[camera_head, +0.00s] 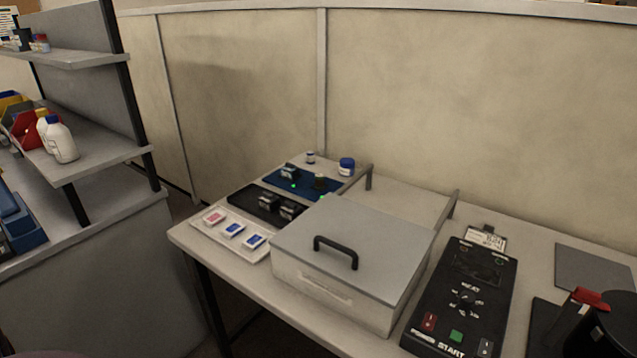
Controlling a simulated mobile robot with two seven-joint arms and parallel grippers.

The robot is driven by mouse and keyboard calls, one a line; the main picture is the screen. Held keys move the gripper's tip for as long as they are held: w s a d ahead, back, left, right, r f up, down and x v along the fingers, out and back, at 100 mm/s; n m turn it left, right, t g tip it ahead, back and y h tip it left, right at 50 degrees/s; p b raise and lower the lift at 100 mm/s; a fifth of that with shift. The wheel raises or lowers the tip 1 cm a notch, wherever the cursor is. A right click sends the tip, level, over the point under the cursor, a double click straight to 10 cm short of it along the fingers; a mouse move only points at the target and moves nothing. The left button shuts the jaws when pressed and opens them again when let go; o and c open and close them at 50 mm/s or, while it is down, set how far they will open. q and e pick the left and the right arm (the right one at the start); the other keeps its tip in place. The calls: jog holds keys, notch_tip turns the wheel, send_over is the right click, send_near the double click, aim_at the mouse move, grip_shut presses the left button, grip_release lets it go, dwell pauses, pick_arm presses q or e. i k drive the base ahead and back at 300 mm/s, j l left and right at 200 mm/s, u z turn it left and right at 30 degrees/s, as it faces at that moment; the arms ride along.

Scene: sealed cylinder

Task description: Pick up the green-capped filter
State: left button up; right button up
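I cannot clearly make out a green-capped filter. A blue mat (272,178) lies at the back left of the table. On it stand a small dark block (289,172) and a short dark cylinder (320,182), which may be greenish on top but is too small to tell. A bright green spot (294,186) shows just below the block, and another green spot (323,197) shows below the cylinder, partly hidden by the box lid. Neither of my grippers shows in the head view.
A lidded grey box (345,250) with a black handle fills the table's middle. A black tray (245,200) and a white tray (210,232) lie left. A blue-lidded jar (347,167) stands behind. Right are a black control panel (464,300) and a black object with red (600,325).

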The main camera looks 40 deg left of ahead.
aim_at(320, 178)
jog(key=k+j, duration=0.1)
jog(key=j, duration=0.65)
jog(key=k+j, duration=0.1)
jog(key=j, duration=0.6)
jog(key=k+j+u, duration=0.1)
jog(key=j, duration=0.65)
